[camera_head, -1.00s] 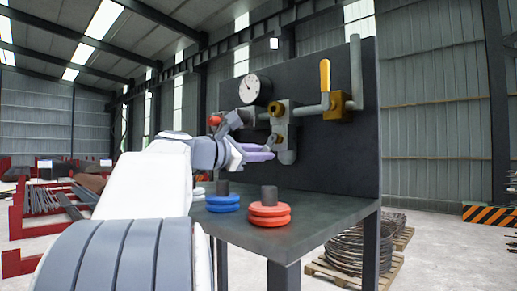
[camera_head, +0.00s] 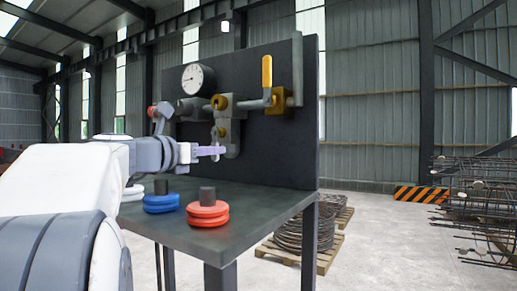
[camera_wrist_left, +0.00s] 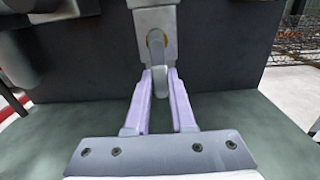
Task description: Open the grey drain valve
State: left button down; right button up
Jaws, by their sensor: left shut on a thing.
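The grey drain valve (camera_head: 221,132) is low on the pipework, with a brass-coloured stem on a grey body. In the left wrist view its grey lever (camera_wrist_left: 160,81) hangs down from the brass stem (camera_wrist_left: 156,40). My left gripper (camera_head: 222,150) is at this valve, in front of the dark panel. In the left wrist view the purple fingers (camera_wrist_left: 160,76) stand one on each side of the lever and are shut on it. In the head view the fingers hide most of the lever. My right gripper is not in view.
A yellow-handled valve (camera_head: 267,75) and a pressure gauge (camera_head: 197,79) are higher on the dark panel (camera_head: 285,140). Wire coils (camera_head: 300,235) lie on a pallet at right.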

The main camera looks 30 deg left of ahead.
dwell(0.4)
pick_arm(q)
jog(key=c, duration=0.8)
grip_release()
jog(key=shift+o, duration=0.2)
jog(key=s+b, duration=0.1)
jog(key=s, duration=0.2)
jog(key=s+b, duration=0.1)
jog(key=s, duration=0.2)
jog(key=s+b, duration=0.2)
jog(key=s, duration=0.1)
jog(key=shift+s+a, duration=0.3)
jog(key=shift+a, duration=0.1)
jog(key=shift+s, duration=0.45)
